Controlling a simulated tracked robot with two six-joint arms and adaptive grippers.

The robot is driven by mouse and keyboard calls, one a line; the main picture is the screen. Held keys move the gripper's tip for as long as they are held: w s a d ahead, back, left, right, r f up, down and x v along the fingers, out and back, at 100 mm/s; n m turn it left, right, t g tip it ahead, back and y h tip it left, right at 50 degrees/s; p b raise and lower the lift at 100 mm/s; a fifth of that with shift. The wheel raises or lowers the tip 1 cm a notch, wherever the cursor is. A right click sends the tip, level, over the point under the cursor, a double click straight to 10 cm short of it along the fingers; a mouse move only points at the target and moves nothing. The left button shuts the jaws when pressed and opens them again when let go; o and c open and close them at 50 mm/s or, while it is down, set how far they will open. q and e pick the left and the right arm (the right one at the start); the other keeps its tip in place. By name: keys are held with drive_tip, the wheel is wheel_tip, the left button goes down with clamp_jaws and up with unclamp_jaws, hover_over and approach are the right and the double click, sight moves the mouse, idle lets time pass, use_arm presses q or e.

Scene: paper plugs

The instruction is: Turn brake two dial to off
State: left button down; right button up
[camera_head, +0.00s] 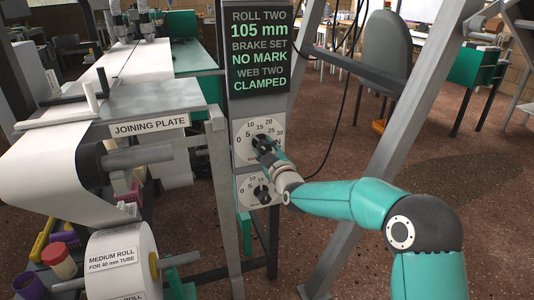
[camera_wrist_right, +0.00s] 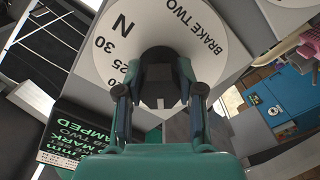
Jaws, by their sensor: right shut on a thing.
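The brake two dial (camera_head: 243,130) is a white round face with numbers, the upper of two on the grey post. The wrist view shows its "BRAKE TWO" lettering on the face (camera_wrist_right: 225,55), with 25, 30 and an N. My right gripper (camera_head: 262,145) reaches it from the right. In the wrist view my right gripper (camera_wrist_right: 162,85) is shut on the dial's dark knob, with a finger on each side. My left gripper is not in view.
A second dial (camera_head: 248,187) with a black knob sits just below. A dark sign (camera_head: 258,47) above reads "BRAKE SET" and "WEB TWO CLAMPED". The joining plate (camera_head: 165,97) and a medium paper roll (camera_head: 118,258) stand left. A slanted grey beam (camera_head: 375,140) stands behind my right arm.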

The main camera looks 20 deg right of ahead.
drive_tip(key=n, duration=0.3)
drive_tip(key=shift+n, duration=1.8)
drive_tip(key=shift+a, duration=0.1)
drive_tip(key=o, duration=1.2)
drive_tip(key=shift+c, duration=0.2)
drive_tip(key=shift+r, duration=0.1)
drive_tip(key=shift+s, duration=0.2)
drive_tip(key=s, duration=1.1)
drive_tip(key=shift+s+d, duration=0.3)
